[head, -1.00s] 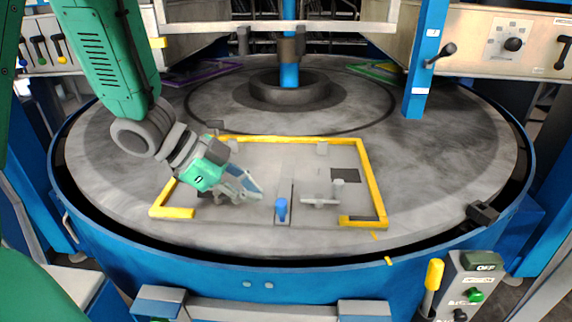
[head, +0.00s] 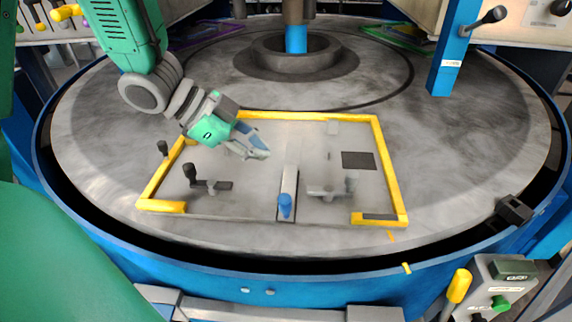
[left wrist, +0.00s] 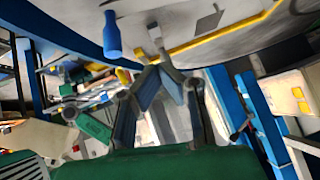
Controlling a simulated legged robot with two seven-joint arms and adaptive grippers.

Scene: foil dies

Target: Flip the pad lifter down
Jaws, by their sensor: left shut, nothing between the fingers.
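A grey plate (head: 250,200) inside a yellow frame (head: 386,165) lies on the round grey table. A blue-handled lever (head: 285,205) sits at its front middle, on a narrow strip; a blue handle also shows in the left wrist view (left wrist: 112,35). A dark-handled clamp (head: 207,185) is on the left side and a grey clamp (head: 332,190) on the right. I cannot tell for sure which part is the pad lifter. My left gripper (head: 264,155) is shut and empty, above the plate behind the blue handle. My right gripper is not in view.
A control box (head: 495,290) with a green button and a yellow handle stands at the front right. A black block (head: 514,209) sits on the table's right rim. A blue post (head: 452,60) rises at the back right. The table right of the frame is clear.

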